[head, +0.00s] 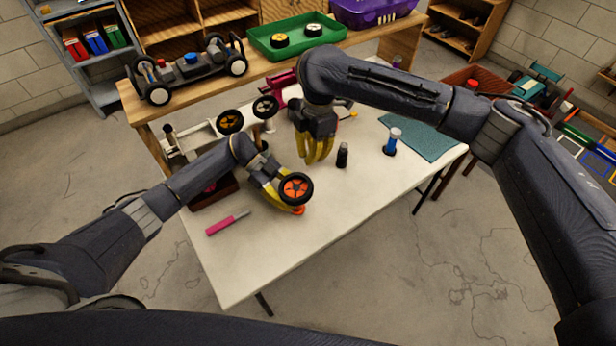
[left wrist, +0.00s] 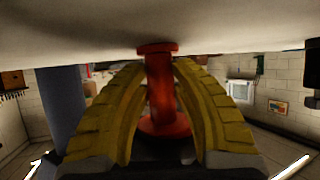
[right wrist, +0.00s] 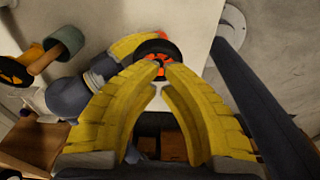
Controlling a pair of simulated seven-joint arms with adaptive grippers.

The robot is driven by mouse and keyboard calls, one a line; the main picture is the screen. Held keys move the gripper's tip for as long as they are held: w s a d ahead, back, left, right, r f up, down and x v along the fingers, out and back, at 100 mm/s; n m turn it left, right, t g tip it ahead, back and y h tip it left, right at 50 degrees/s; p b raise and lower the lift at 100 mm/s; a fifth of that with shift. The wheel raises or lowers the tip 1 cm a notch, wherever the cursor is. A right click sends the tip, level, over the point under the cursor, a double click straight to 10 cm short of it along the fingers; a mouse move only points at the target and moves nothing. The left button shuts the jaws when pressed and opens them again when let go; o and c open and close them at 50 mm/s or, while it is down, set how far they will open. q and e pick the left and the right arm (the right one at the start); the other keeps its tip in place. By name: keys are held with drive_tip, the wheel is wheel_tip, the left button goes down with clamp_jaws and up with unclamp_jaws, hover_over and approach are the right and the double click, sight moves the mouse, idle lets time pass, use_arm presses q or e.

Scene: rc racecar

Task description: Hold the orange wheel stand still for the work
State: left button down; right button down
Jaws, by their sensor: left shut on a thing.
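The orange wheel stand is mostly hidden in the head view, where its orange base (head: 299,210) shows on the white table. In the left wrist view the stand (left wrist: 162,95) is a red-orange post with a flange at each end, between my yellow fingers. My left gripper (head: 283,197) is shut on it, low over the table. A black wheel with an orange hub (head: 295,188) is over the stand; it also shows in the right wrist view (right wrist: 158,54). My right gripper (head: 319,158) points down behind the wheel, apart from it. Its fingertips are close together with nothing seen between them.
A pink-handled tool (head: 228,223) lies at the front left. A black bottle (head: 343,155), a blue bottle (head: 391,141) and a teal mat (head: 425,138) are to the right. Spare wheels (head: 230,121) are behind my left arm.

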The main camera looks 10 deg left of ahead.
sight(309, 178)
drive_tip(key=shift+s+a+f, duration=0.15)
drive_tip(key=shift+f, duration=1.6)
drive_tip(key=shift+s+a+f, duration=0.1)
drive_tip(key=shift+f, duration=1.6)
drive_tip(key=shift+f, duration=0.15)
drive_tip(key=shift+f, duration=1.35)
drive_tip(key=shift+r, duration=0.1)
drive_tip(key=shift+w+d+r, duration=0.25)
drive_tip(key=shift+w+d, duration=0.25)
drive_tip(key=shift+d, duration=0.1)
drive_tip(key=shift+w+d+r, duration=0.25)
drive_tip(key=shift+w+d, duration=0.25)
drive_tip(key=shift+d, duration=0.05)
drive_tip(key=shift+r, duration=0.1)
wheel_tip(309, 178, up, 12)
drive_tip(key=shift+w+d, duration=0.4)
drive_tip(key=shift+d, duration=0.05)
